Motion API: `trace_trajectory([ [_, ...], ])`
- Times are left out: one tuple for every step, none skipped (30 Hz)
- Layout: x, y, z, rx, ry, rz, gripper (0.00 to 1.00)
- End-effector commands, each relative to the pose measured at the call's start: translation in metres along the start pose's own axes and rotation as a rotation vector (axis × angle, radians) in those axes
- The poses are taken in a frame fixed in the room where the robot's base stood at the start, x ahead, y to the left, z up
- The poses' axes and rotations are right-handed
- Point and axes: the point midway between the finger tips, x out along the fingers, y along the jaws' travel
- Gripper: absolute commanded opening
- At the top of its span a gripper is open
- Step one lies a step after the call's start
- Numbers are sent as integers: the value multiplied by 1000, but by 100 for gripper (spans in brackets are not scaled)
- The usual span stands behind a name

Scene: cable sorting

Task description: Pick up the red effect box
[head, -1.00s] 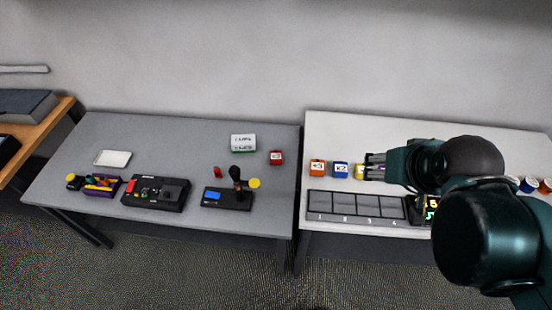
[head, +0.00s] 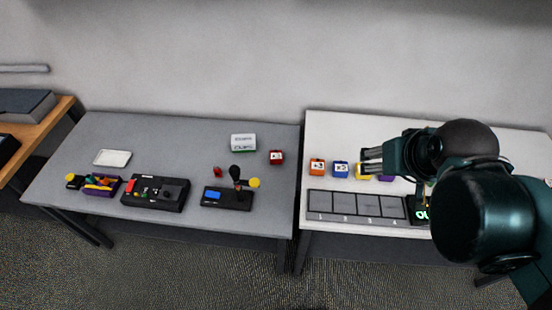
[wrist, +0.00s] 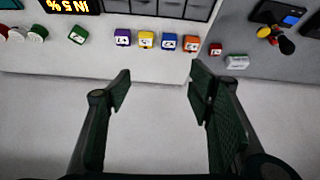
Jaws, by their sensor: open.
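The red effect box (head: 276,157) sits at the right back of the grey table in the head view. It also shows in the wrist view (wrist: 215,49), small, beyond the white table's edge. My gripper (head: 368,161) is over the white table, to the right of the red box and well apart from it. In the wrist view my gripper (wrist: 160,82) has its fingers spread with nothing between them. In the head view its fingers partly cover the yellow box.
Orange (head: 317,167), blue (head: 341,169), yellow (head: 361,172) and purple (wrist: 123,38) boxes stand in a row on the white table. A slotted grey tray (head: 356,216) lies in front.

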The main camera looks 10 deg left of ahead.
Motion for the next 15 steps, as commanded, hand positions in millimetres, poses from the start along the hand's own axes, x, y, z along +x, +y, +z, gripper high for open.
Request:
trace_trajectory([
  [3, -2, -5, -19, -7, -3, 52],
  [5, -3, -7, -32, -12, -5, 52],
  [8, -5, -12, -49, -18, -8, 52],
  [9, -6, -14, -65, -23, -11, 52],
  [12, -8, -17, -79, -28, -13, 52],
  [14, -10, -21, -100, -36, -17, 52],
  [17, -11, -24, -115, -42, -20, 52],
  [19, -13, -27, -130, -47, -22, 52],
  [22, -15, -31, -151, -53, -26, 52],
  [25, -16, -34, -165, -58, -28, 52],
  [27, -18, -37, -180, -64, -31, 52],
  [30, -20, -40, -200, -71, -35, 52],
  [33, -22, -44, -216, -76, -38, 52],
  [36, -24, -46, -231, -81, -41, 52],
  [40, -26, -50, -251, -87, -45, 52],
])
